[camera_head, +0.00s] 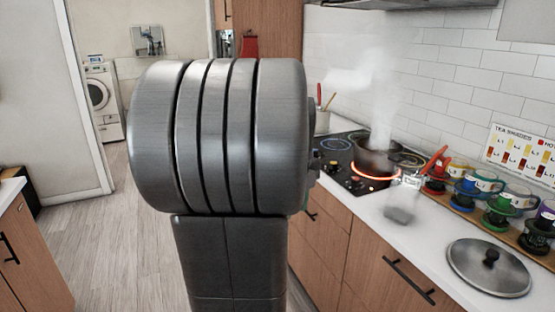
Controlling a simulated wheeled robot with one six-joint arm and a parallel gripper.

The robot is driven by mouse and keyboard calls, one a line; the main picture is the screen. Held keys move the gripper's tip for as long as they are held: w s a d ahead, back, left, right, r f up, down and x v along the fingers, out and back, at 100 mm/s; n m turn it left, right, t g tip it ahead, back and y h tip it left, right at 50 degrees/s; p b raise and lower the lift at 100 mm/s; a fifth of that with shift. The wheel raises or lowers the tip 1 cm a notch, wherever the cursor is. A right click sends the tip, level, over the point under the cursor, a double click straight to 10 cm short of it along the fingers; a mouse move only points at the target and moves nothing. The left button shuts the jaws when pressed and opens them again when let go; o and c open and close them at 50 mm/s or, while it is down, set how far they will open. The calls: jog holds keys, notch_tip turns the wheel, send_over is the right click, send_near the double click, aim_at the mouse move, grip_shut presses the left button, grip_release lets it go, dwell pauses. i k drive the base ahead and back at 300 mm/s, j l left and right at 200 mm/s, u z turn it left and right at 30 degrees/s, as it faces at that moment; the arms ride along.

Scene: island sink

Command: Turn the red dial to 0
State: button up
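A row of dark round dials with coloured rings stands on the wooden strip at the right of the counter. The red dial (434,185) is at the far end of the row. Blue (463,199), green (496,220) and purple (537,240) dials follow toward the front right. My gripper does not show; my large grey arm link fills the middle of the picture.
A steaming pot (378,159) stands on a glowing burner of the black cooktop (337,150). Coloured mugs (486,182) stand by the dials. A metal lid (489,267) lies on the white counter (430,232). A tea shade chart (520,153) leans on the tiled wall. Open floor (140,215) is at left.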

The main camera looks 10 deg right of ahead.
aim_at(355, 182)
jog(key=i+j, duration=0.15)
jog(key=i, duration=0.35)
jog(key=i+j, duration=0.15)
jog(key=i, duration=0.35)
jog(key=i+j, duration=0.15)
jog(key=i, duration=0.35)
jog(key=i+z, duration=0.2)
jog(key=z, duration=0.25)
jog(key=i+j+z, duration=0.1)
jog(key=z, duration=0.35)
jog(key=i+j+z, duration=0.15)
jog(key=i+z, duration=0.25)
jog(key=j+z, duration=0.2)
jog(key=z, duration=0.25)
jog(key=i+j+z, duration=0.1)
jog(key=z, duration=0.3)
jog(key=i+j+z, duration=0.25)
jog(key=z, duration=0.15)
